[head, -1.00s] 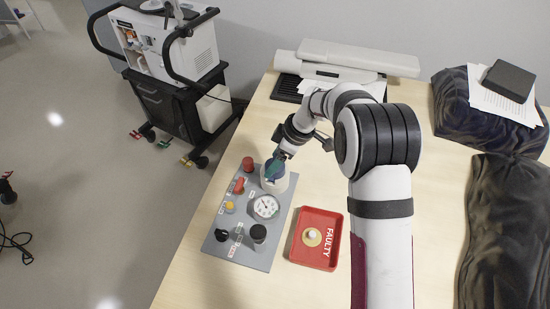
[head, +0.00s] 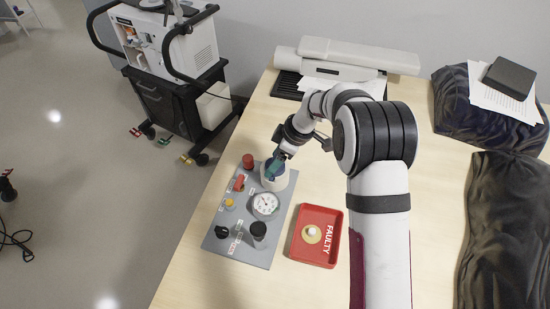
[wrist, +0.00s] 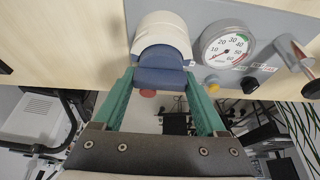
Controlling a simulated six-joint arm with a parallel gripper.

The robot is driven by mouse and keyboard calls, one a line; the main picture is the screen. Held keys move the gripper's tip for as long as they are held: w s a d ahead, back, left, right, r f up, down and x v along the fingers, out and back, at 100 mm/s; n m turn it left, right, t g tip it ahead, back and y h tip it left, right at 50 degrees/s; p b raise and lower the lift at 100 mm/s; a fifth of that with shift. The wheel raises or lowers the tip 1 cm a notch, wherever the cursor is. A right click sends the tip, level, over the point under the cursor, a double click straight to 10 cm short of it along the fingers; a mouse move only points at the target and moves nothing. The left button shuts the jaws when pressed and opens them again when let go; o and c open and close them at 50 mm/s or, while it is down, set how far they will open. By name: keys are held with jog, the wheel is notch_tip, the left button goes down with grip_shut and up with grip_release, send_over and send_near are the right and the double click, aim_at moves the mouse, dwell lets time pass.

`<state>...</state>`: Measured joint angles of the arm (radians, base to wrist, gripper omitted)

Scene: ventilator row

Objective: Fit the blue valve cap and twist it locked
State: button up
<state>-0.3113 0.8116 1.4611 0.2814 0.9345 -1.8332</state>
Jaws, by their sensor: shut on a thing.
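The blue valve cap (wrist: 160,68) sits between the green fingers of my gripper (wrist: 160,75) in the wrist view. The fingers are shut on its two sides. The cap lies against the end of a white round port (wrist: 160,30); I cannot tell whether it is seated or turned to a lock. In the head view my gripper (head: 273,168) points down at the white port (head: 275,184) at the top right of the grey panel (head: 222,250). There the fingers mostly hide the cap.
A round gauge (head: 265,204) is close beside the port. Red (head: 248,161), yellow (head: 230,203) and black (head: 258,230) controls stand on the panel. A red tray (head: 308,259) marked FAULTY holds a pale round part (head: 311,234). Bare tabletop lies right of the port.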

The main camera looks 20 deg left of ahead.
jog(key=shift+f, duration=0.15)
jog(key=m+t, duration=0.1)
jog(key=m, duration=0.2)
jog(key=shift+m+t, duration=0.4)
jog(key=shift+m, duration=0.4)
jog(key=m, duration=0.2)
jog(key=m+t+h, duration=0.1)
jog(key=m, duration=0.1)
jog(key=shift+m+h, duration=0.3)
